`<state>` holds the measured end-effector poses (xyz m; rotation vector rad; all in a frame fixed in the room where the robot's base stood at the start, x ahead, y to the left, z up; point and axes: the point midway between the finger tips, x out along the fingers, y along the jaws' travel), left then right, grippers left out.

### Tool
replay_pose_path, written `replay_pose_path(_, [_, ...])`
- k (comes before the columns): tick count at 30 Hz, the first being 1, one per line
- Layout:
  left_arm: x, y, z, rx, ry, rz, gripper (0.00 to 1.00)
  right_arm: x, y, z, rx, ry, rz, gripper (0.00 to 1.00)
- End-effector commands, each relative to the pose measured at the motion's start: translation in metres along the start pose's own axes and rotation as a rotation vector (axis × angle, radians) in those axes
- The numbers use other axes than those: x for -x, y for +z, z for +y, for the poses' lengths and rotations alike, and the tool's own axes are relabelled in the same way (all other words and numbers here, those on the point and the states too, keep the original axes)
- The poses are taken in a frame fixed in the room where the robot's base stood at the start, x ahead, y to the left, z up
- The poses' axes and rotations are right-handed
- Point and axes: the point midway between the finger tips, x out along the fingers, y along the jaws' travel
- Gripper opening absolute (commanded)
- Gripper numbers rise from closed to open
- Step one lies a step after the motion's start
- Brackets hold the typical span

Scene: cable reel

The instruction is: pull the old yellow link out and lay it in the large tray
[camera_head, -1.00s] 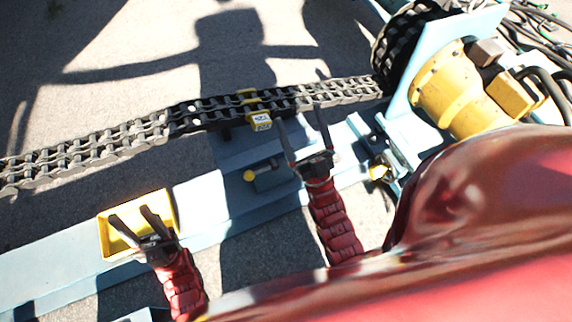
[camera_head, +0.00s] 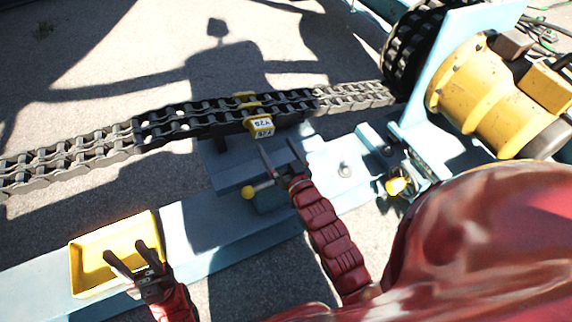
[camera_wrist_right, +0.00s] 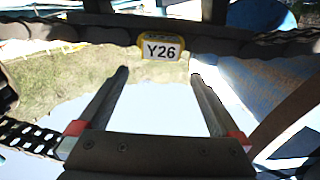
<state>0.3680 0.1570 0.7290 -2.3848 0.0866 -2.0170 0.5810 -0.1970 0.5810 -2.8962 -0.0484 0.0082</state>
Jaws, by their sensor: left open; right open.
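The yellow link (camera_head: 260,126) sits in the dark chain (camera_head: 190,121), with a white label on its near side. In the right wrist view the yellow link (camera_wrist_right: 161,47) shows the label Y26, centred beyond my fingertips. My right gripper (camera_head: 278,152) is open and empty, just on the near side of the link and apart from it. It also shows open in the right wrist view (camera_wrist_right: 160,75). The large yellow tray (camera_head: 84,262) lies on the blue beam at the lower left and looks empty. My left gripper (camera_head: 125,248) is open and empty over the tray's right part.
A yellow motor (camera_head: 478,95) and a dark sprocket reel (camera_head: 410,50) stand at the right end of the chain. The blue beam (camera_head: 200,222) is bare beside the tray.

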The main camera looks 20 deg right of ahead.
Motion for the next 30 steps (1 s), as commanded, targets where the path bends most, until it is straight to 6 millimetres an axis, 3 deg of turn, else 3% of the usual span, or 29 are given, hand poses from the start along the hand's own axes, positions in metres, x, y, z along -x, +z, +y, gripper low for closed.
replay_pose_path(9, [0.015,0.003,0.001,0.000,0.000,0.000,0.50,-0.065,0.000,-0.001,0.000,-0.002,0.003,1.00])
replay_pose_path(15, [0.019,0.003,0.001,0.000,0.000,0.000,0.50,-0.088,0.000,0.000,0.000,-0.001,0.002,1.00])
replay_pose_path(27, [0.019,0.003,0.001,0.000,0.000,0.000,0.50,-0.094,-0.001,-0.001,0.000,-0.001,0.001,1.00])
replay_pose_path(30, [0.019,0.003,0.001,0.000,0.000,0.000,0.50,-0.094,-0.001,0.000,0.000,-0.001,0.001,0.82])
